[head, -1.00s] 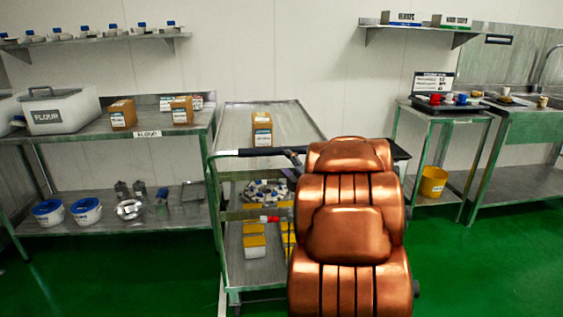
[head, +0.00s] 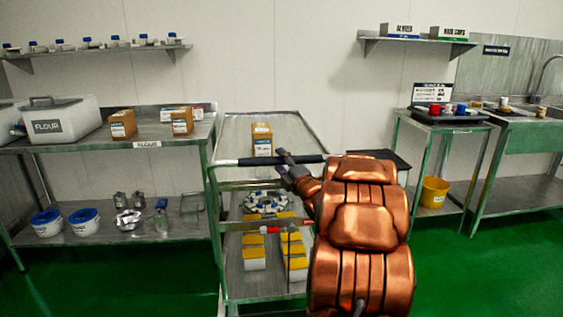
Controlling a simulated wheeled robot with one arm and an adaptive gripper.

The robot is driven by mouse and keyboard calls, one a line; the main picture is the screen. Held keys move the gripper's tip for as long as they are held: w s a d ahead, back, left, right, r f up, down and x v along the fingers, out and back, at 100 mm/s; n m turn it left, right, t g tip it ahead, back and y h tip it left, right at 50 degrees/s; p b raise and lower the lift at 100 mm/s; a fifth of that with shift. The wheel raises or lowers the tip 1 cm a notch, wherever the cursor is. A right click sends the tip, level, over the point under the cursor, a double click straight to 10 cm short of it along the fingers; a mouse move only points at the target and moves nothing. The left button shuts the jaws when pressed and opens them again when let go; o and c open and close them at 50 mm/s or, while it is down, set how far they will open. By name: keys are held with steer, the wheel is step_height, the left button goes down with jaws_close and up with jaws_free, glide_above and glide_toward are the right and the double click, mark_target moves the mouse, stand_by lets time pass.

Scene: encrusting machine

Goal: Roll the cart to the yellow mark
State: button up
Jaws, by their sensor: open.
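The steel cart (head: 236,128) stands in the middle, its black push handle (head: 232,163) facing me. A cardboard box (head: 262,136) is on its top deck. Its lower shelves hold metal parts (head: 264,202) and several yellow-topped tubs (head: 254,258). My gripper (head: 283,156) is open at the handle, right of its middle. I cannot tell whether the bar lies between the fingers or touches them. My copper-coloured arm hides the cart's lower right side. I see no yellow mark on the visible floor.
A steel table (head: 85,150) with a flour bin (head: 60,120) stands close at the cart's left. Another table (head: 465,128) with trays and cups stands at the right, a yellow bucket (head: 434,192) on its lower shelf. Green floor (head: 480,270) is open at the front right.

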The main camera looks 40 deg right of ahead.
steer(key=shift+w, duration=0.25)
jaws_close()
stand_by(0.4)
